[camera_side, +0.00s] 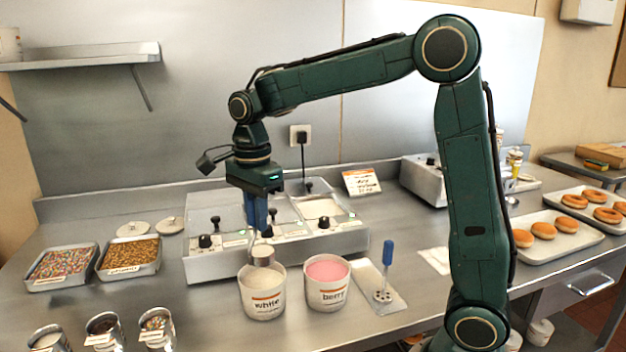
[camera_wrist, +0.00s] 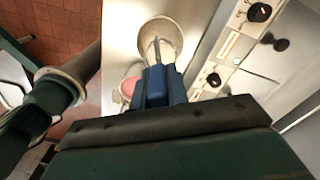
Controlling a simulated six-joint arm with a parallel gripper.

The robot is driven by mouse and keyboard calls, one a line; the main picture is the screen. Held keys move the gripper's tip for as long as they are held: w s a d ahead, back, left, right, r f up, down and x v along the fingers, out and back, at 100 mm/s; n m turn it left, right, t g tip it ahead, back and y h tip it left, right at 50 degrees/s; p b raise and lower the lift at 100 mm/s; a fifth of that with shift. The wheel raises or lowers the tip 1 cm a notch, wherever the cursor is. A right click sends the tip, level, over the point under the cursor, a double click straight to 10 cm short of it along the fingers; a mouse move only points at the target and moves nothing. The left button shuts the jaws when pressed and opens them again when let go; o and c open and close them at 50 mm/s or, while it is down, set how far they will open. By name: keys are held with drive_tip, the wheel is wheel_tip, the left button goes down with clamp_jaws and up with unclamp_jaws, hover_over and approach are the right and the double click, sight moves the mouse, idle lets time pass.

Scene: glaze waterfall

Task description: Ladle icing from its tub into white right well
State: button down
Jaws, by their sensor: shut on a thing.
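My gripper (camera_side: 257,202) is shut on the blue handle (camera_side: 256,214) of a ladle, which hangs upright. The ladle's metal cup (camera_side: 262,254) is at the mouth of the tub labelled "white" (camera_side: 263,300); I cannot tell whether it touches the icing. The wrist view shows the blue handle (camera_wrist: 156,84) with the white tub (camera_wrist: 172,32) beyond it. The glaze machine (camera_side: 215,266) stands behind the tub. Its right well (camera_side: 320,208) looks pale inside; the left part is partly hidden by my gripper.
A berry tub (camera_side: 327,283) with pink icing stands right of the white tub. A blue-handled tool (camera_side: 387,265) stands on a tray to its right. Sprinkle trays (camera_side: 130,257) and small tins (camera_side: 103,330) are at left. Donut trays (camera_side: 545,238) are at right.

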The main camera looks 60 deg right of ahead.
idle(0.6)
drive_tip(key=w+d+r+m, duration=0.1)
drive_tip(key=w+d, duration=0.2)
drive_tip(key=d, duration=0.5)
drive_tip(key=w+d+r+m, duration=0.1)
drive_tip(key=w+d, duration=0.2)
drive_tip(key=d, duration=0.4)
drive_tip(key=s+d+m, duration=0.2)
drive_tip(key=d+m, duration=0.1)
drive_tip(key=d, duration=1.5)
drive_tip(key=shift+s+d+r, duration=0.35)
drive_tip(key=shift+s+d, duration=0.05)
drive_tip(key=shift+f, duration=1.5)
drive_tip(key=s+a+f+t+h, duration=0.2)
drive_tip(key=s+a+t+h, duration=0.4)
drive_tip(key=t+h, duration=0.3)
drive_tip(key=shift+s+a+f+t, duration=0.15)
drive_tip(key=shift+s+f+t, duration=0.2)
drive_tip(key=shift+s+t, duration=0.45)
idle(0.7)
